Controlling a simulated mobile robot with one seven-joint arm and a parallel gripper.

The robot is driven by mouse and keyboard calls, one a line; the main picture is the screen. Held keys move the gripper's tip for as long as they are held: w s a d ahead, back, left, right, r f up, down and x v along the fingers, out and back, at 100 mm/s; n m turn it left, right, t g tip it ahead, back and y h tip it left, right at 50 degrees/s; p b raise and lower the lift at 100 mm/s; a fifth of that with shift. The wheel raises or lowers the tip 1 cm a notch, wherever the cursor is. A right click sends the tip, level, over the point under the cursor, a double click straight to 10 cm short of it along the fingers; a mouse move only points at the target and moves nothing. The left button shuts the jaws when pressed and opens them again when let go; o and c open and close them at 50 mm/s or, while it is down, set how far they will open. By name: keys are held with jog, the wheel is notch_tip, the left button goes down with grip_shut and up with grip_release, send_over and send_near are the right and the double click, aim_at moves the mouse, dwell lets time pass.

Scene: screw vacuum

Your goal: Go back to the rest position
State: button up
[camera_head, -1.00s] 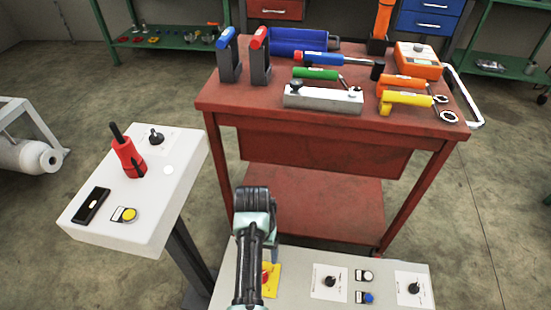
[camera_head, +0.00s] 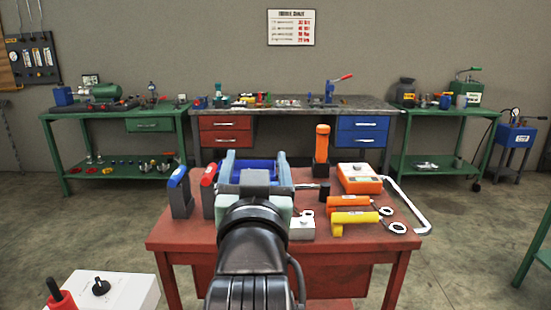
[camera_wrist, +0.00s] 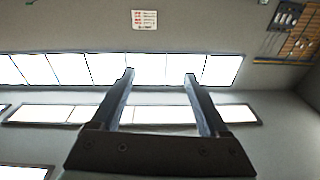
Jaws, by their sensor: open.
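My gripper (camera_wrist: 160,75) shows in the wrist view with its two fingers wide apart and nothing between them. In the head view my arm rises in the middle of the picture, in front of the red cart (camera_head: 185,236). It hides part of the blue bin (camera_head: 262,170) and the middle of the cart top. The fingers themselves are hard to make out in the head view.
The cart holds two upright tools with blue (camera_head: 178,177) and red (camera_head: 209,174) tops, an orange meter (camera_head: 359,178) and orange and yellow wrenches (camera_head: 355,217). A white control box (camera_head: 120,290) stands at lower left. Benches line the back wall.

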jog(key=s+d+r+t, duration=0.3)
jog(key=s+r+t, duration=0.5)
jog(key=s+r, duration=1.1)
notch_tip(320, 180, up, 22)
jog(key=w+p, duration=0.1)
jog(key=p, duration=2)
jog(key=shift+a+f+h+p, duration=0.15)
jog(key=shift+f+h+p, duration=0.1)
jog(key=shift+h+p, duration=0.1)
